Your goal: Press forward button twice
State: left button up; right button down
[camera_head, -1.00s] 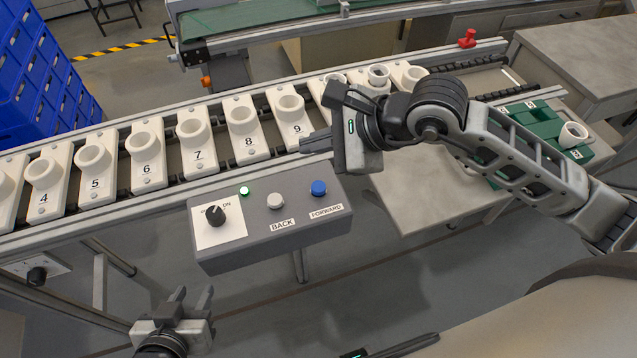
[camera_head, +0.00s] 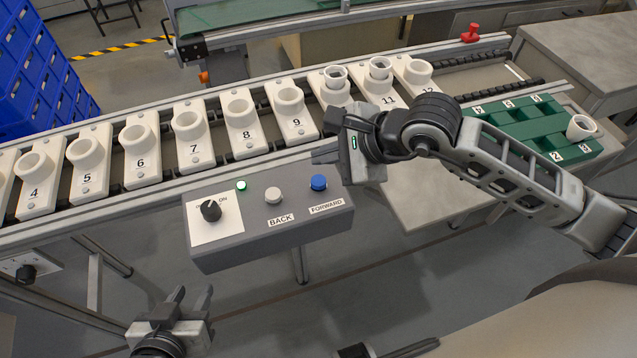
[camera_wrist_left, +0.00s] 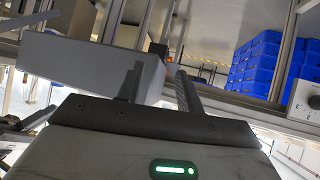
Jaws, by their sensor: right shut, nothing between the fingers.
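The grey control box (camera_head: 240,255) stands in front of the conveyor. It carries a blue button labelled FORWARD (camera_head: 318,183), a white button labelled BACK (camera_head: 273,195), a black knob (camera_head: 211,210) and a lit green lamp (camera_head: 241,185). My right gripper (camera_head: 318,152) is shut and empty, just above and behind the blue button, with a visible gap in the head view. My left gripper (camera_head: 190,300) is open and empty, low in front of the box. In the left wrist view its two fingers (camera_wrist_left: 158,85) stand apart, with the box (camera_wrist_left: 85,62) beyond them.
Numbered white socket carriers (camera_head: 190,140) line the conveyor; those near 10 and 11 hold ring-shaped pieces. A green tray (camera_head: 540,140) with a white cup (camera_head: 581,127) sits at right. Blue crates (camera_head: 35,75) are stacked at far left. A red button (camera_head: 470,33) stands behind.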

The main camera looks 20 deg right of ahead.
aim_at(325, 183)
notch_tip(325, 183, down, 2)
jog(key=shift+f+b, duration=0.25)
jog(key=shift+b, duration=0.65)
jog(key=shift+f+b, duration=0.35)
pick_arm(q)
jog(key=shift+w+d+f+n, duration=0.2)
jog(key=shift+d+f+n, duration=0.1)
jog(key=shift+d+f, duration=0.05)
jog(key=shift+r, duration=0.1)
jog(key=shift+s+a, duration=0.1)
jog(key=shift+f, duration=0.2)
jog(key=shift+f+b, duration=0.55)
jog(key=shift+b, duration=0.1)
pick_arm(e)
jog(key=shift+f, duration=0.45)
